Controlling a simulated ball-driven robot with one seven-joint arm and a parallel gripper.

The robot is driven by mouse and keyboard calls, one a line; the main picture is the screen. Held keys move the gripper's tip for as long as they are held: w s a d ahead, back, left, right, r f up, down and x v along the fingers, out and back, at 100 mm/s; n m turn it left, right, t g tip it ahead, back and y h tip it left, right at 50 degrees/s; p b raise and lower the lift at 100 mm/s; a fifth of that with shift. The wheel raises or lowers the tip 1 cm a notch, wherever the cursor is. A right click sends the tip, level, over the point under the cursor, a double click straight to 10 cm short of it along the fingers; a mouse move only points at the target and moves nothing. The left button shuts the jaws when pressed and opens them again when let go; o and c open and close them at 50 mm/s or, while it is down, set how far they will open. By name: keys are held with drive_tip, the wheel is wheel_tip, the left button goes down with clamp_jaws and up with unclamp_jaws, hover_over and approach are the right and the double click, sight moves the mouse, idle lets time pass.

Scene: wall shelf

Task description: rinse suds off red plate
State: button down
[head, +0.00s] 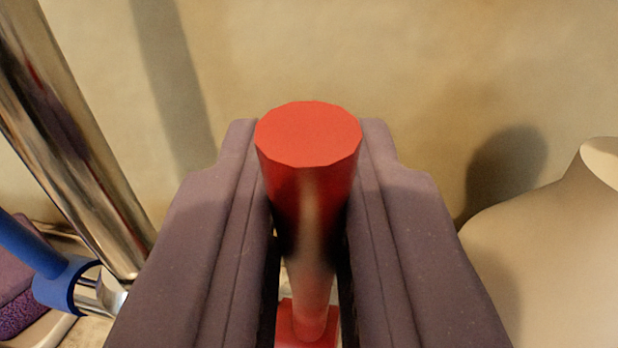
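My gripper (308,190) shows in the head view as two grey-purple fingers, shut on a red handle-like piece (308,135). Its flat, many-sided top faces the camera between the fingertips. Below the top it narrows and runs down between the fingers to a wider red part (306,325) at the bottom edge. The fingers hide its sides. I cannot tell what the whole red object is. No red plate and no suds can be made out.
A shiny metal pole (75,140) slants down at the left. Beside its foot are a blue rod with a ring (60,283) and a purple spongy block (22,312) on a pale holder. A cream vase (560,250) stands close at the right. A beige wall (400,60) is behind.

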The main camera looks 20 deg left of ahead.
drive_tip(key=b, duration=0.3)
drive_tip(key=shift+s+f+t, duration=0.3)
drive_tip(key=shift+f+t, duration=0.1)
drive_tip(key=s+t+b, duration=0.1)
drive_tip(key=b, duration=0.2)
drive_tip(key=shift+d+r+y, duration=0.1)
drive_tip(key=shift+d+y, duration=0.05)
drive_tip(key=shift+y, duration=0.25)
drive_tip(key=shift+r, duration=0.2)
drive_tip(key=c, duration=1.2)
unclamp_jaws()
